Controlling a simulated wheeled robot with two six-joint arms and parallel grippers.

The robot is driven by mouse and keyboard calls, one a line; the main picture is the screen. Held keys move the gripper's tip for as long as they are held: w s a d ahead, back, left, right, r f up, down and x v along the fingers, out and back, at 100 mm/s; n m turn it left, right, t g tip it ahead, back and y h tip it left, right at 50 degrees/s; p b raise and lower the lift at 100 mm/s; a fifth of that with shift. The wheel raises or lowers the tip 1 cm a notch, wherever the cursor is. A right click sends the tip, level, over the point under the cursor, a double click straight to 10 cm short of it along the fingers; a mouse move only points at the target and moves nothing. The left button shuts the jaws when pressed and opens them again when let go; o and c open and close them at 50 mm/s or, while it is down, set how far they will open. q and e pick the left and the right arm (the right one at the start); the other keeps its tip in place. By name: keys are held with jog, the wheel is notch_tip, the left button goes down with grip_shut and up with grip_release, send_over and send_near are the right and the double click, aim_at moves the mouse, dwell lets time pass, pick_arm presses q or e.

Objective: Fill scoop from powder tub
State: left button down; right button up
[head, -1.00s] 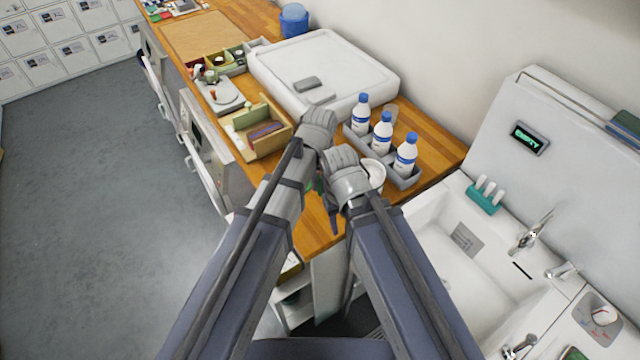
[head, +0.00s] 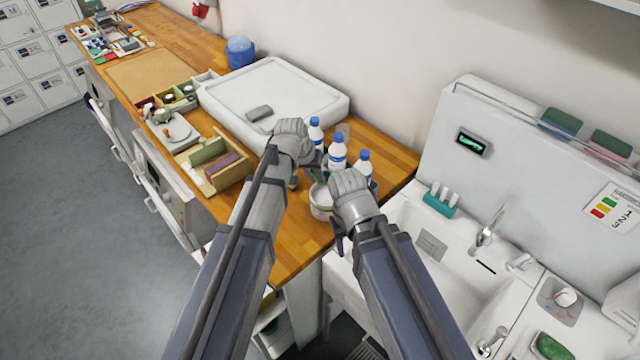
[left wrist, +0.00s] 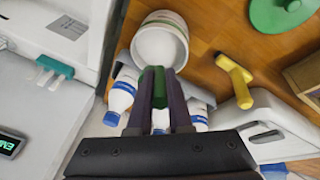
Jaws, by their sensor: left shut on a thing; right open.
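The powder tub (head: 320,203) is a white round tub on the wooden counter, near its sink end. In the left wrist view the tub (left wrist: 160,45) shows a white inside; I cannot tell how full it is. My left gripper (left wrist: 155,85) is shut on a green handle (left wrist: 152,80), which I take for the scoop's. The handle points at the tub; the scoop's bowl cannot be made out. In the head view my left gripper (head: 318,168) is beside the tub's far side. My right gripper (head: 341,236) is open and empty, just right of the tub.
White bottles with blue caps (head: 337,153) stand in a grey rack close behind the tub. A yellow tool (left wrist: 238,82) and a green disc (left wrist: 280,14) lie on the counter. A wooden organiser (head: 215,168) and a white case (head: 275,95) stand left; the sink (head: 425,235) is right.

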pick_arm(q)
jog(key=shift+f, duration=0.1)
pick_arm(e)
jog(key=shift+f, duration=0.15)
pick_arm(q)
notch_tip(320, 180, down, 6)
jog(key=b, duration=0.6)
pick_arm(e)
notch_tip(320, 180, down, 6)
jog(key=shift+r, duration=0.15)
pick_arm(q)
jog(key=shift+s+f+b, duration=0.1)
jog(key=shift+f+b, duration=0.4)
jog(key=shift+b, duration=0.15)
pick_arm(e)
jog(key=shift+f, duration=0.6)
dwell(0.9)
pick_arm(q)
notch_tip(320, 180, up, 7)
jog(key=p, duration=0.7)
pick_arm(e)
notch_tip(320, 180, up, 7)
jog(key=shift+s, duration=0.1)
dwell(0.3)
